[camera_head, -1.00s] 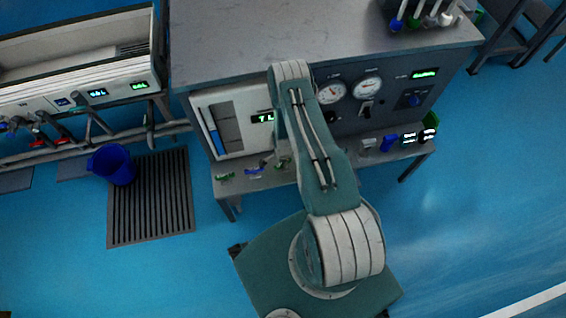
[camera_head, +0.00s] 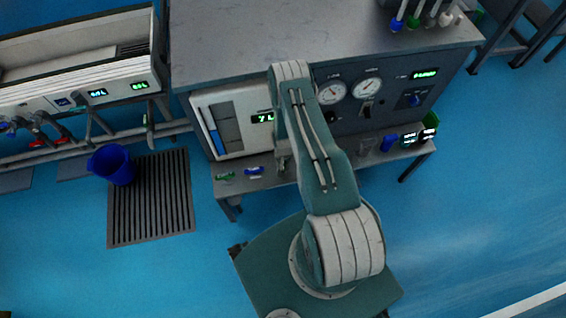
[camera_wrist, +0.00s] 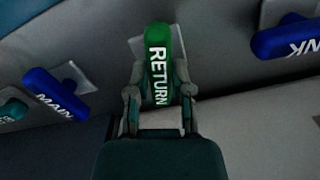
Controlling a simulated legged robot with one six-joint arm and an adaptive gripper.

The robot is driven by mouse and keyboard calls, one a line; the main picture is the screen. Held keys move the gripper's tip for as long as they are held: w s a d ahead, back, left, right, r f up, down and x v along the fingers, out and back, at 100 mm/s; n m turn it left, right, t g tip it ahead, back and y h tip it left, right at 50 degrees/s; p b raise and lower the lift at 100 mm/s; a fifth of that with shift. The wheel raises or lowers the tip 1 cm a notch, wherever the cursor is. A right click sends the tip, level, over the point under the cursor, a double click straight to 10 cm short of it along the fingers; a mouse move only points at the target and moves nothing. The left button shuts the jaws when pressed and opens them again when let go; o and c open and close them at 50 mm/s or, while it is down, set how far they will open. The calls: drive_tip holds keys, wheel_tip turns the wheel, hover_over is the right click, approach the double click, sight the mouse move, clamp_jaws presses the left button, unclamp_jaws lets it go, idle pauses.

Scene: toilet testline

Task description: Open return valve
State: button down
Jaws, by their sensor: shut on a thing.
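The green valve handle marked RETURN (camera_wrist: 160,60) stands in the middle of the wrist view, its length pointing away from me. My gripper (camera_wrist: 159,95) is shut on this handle, with one finger on each side of its near part. In the head view my gripper (camera_head: 283,164) is mostly hidden by my arm at the bench's lower shelf, and the RETURN handle cannot be made out there.
A blue MAIN handle (camera_wrist: 55,92) is left of my gripper, with a green handle (camera_wrist: 12,108) beyond it. Another blue handle (camera_wrist: 287,38) is at right. The control panel (camera_head: 350,110) rises behind the shelf. A blue bucket (camera_head: 112,164) stands at left.

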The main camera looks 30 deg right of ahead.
drive_tip(key=shift+n, duration=1.5)
drive_tip(key=c, duration=0.5)
unclamp_jaws()
wheel_tip(320, 180, up, 12)
drive_tip(key=shift+f, duration=0.1)
